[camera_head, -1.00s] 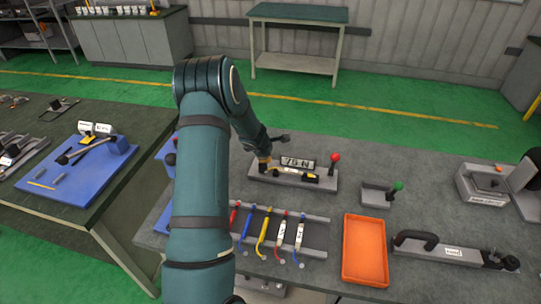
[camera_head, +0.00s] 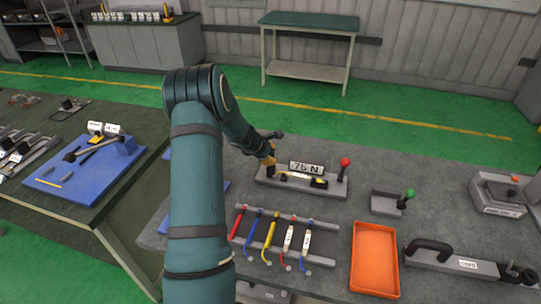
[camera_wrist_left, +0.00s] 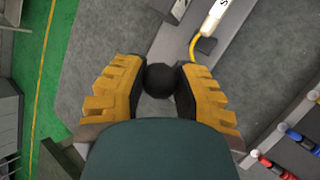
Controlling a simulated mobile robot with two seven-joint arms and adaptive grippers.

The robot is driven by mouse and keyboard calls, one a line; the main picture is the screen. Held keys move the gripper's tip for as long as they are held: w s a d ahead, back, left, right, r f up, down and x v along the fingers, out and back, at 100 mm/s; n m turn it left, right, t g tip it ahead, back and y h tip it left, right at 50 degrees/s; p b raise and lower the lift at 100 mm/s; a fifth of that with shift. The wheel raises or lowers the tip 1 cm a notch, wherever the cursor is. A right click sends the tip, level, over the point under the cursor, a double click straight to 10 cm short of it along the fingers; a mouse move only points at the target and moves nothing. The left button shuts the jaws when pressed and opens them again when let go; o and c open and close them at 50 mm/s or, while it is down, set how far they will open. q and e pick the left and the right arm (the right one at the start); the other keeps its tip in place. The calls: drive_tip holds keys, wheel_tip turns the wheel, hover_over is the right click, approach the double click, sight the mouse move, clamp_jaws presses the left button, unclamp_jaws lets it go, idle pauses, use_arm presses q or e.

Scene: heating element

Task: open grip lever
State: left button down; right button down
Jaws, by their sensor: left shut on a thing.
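My left gripper (camera_wrist_left: 160,82) is shut on a round black knob (camera_wrist_left: 160,80), held between its yellow fingers in the left wrist view. In the head view the left gripper (camera_head: 269,160) is at the left end of a grey fixture (camera_head: 335,189), and my arm hides most of it and the knob. The fixture has a "75 N" plate (camera_head: 306,168), a yellow and black part lying along its base and a red ball knob (camera_head: 345,162) at its right end. My right gripper is not in view.
In front of the fixture is a rack (camera_head: 325,252) of coloured-handled tools. An orange tray (camera_head: 375,260) lies right of it. A small holder with a green knob (camera_head: 410,194) and a long grey fixture with a black handle (camera_head: 430,246) stand further right. Bare tabletop lies between them.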

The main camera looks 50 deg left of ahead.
use_arm(q)
drive_tip(key=c, duration=0.9)
unclamp_jaws()
drive_tip(key=shift+s+a, duration=0.15)
drive_tip(key=v, duration=1.2)
